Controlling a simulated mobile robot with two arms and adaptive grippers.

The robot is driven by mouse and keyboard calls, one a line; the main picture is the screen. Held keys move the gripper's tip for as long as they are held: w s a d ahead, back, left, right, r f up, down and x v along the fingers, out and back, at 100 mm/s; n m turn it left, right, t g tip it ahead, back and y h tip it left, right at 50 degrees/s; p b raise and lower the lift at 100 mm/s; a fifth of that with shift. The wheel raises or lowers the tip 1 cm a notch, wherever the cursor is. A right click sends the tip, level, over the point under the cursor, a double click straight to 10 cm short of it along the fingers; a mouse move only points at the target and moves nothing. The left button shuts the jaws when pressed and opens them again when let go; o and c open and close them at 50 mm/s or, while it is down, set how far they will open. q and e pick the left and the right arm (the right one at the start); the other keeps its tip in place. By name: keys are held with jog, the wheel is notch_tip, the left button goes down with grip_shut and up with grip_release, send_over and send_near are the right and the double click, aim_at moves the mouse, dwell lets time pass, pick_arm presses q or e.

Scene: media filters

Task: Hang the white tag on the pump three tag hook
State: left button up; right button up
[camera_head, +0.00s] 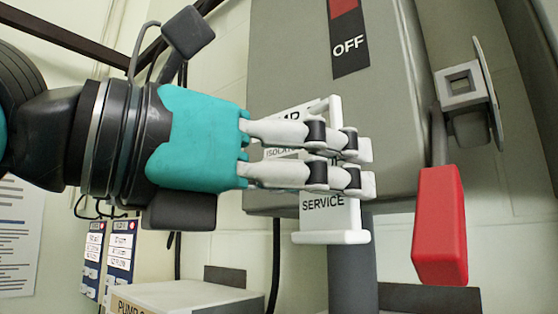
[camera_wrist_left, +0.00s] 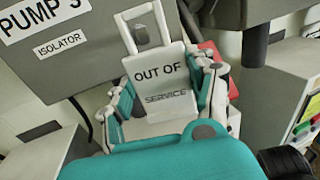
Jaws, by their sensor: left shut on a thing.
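The white tag (camera_head: 325,222), lettered OUT OF SERVICE, is held upright in my left gripper (camera_head: 368,168), which is shut on it. The fingers cover the tag's middle in the head view. In the wrist view the tag (camera_wrist_left: 160,72) faces the camera, with its open loop at the top. My right gripper is not in view.
A red-ended lever (camera_head: 440,225) hangs at the box's right side. An OFF label (camera_head: 348,45) is above the tag. A grey post (camera_head: 352,275) runs below the box.

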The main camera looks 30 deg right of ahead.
aim_at(368, 201)
pick_arm(q)
jog(key=shift+w+d+p, duration=0.35)
jog(key=shift+d, duration=0.55)
jog(key=shift+w+d+p, duration=0.15)
jog(key=shift+d+p, duration=0.15)
jog(key=shift+d, duration=0.05)
jog(key=shift+w+d+f+b, duration=0.25)
jog(key=shift+d+f+b, duration=0.15)
jog(key=shift+d, duration=0.2)
jog(key=shift+w+d+f+b, duration=0.25)
jog(key=shift+d+b, duration=0.1)
jog(key=shift+d, duration=0.2)
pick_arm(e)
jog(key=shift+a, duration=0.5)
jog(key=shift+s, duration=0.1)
pick_arm(q)
jog(key=o, duration=1.6)
jog(key=shift+o, duration=0.2)
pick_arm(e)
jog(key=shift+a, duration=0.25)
